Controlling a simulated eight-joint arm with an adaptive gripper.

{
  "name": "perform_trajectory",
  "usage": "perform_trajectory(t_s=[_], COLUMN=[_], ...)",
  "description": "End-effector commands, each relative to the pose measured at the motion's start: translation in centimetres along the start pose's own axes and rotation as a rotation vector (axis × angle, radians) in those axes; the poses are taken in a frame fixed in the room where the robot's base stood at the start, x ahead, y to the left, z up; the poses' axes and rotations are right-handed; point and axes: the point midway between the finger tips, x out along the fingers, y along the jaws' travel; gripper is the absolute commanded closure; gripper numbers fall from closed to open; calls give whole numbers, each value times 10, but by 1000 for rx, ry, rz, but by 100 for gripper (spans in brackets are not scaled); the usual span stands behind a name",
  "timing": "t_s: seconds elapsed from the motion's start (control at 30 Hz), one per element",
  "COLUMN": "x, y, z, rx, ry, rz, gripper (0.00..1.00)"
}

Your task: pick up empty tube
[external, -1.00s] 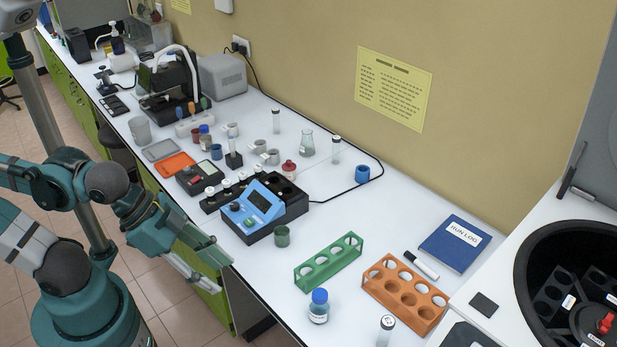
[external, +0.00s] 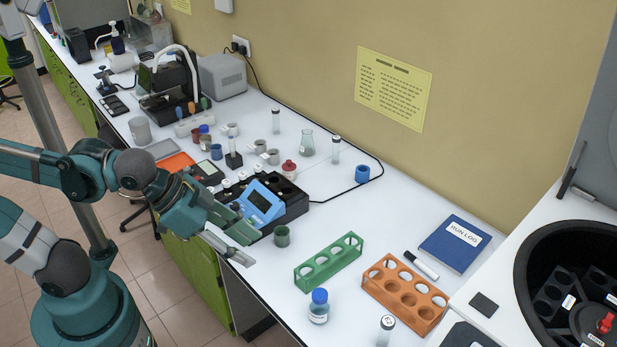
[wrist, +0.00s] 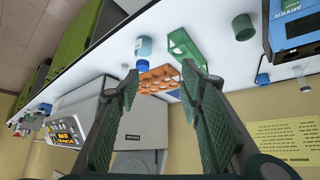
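Clear capped tubes stand upright on the bench in the external view: one at the back (external: 276,122), one nearer the wall poster (external: 336,150), and one at the front edge (external: 386,330). I cannot tell which is empty. My gripper (external: 250,249) is over the bench's front edge, beside the blue-fronted device and left of the green cup, apart from all the tubes. In the wrist view its two fingers (wrist: 160,72) are spread wide with nothing between them in grip; the racks show beyond them.
A green rack (external: 328,263) and an orange rack (external: 404,293) stand to the right, with a blue-capped bottle (external: 319,307) in front. The blue-fronted device (external: 262,206) and green cup (external: 282,237) are close to my gripper. White bench is clear behind the green rack.

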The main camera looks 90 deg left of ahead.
Motion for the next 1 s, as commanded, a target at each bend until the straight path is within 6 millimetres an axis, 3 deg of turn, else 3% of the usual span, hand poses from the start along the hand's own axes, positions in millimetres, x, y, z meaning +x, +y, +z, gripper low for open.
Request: perform_trajectory(t_s=[0.2,0.5,1.0], x=[20,47,86], y=[-47,-120,-265], z=[-40,-83,-127], rx=[-72,-160,-296], ry=[45,104,202], rz=[-65,-154,-309], gripper=[63,63,63])
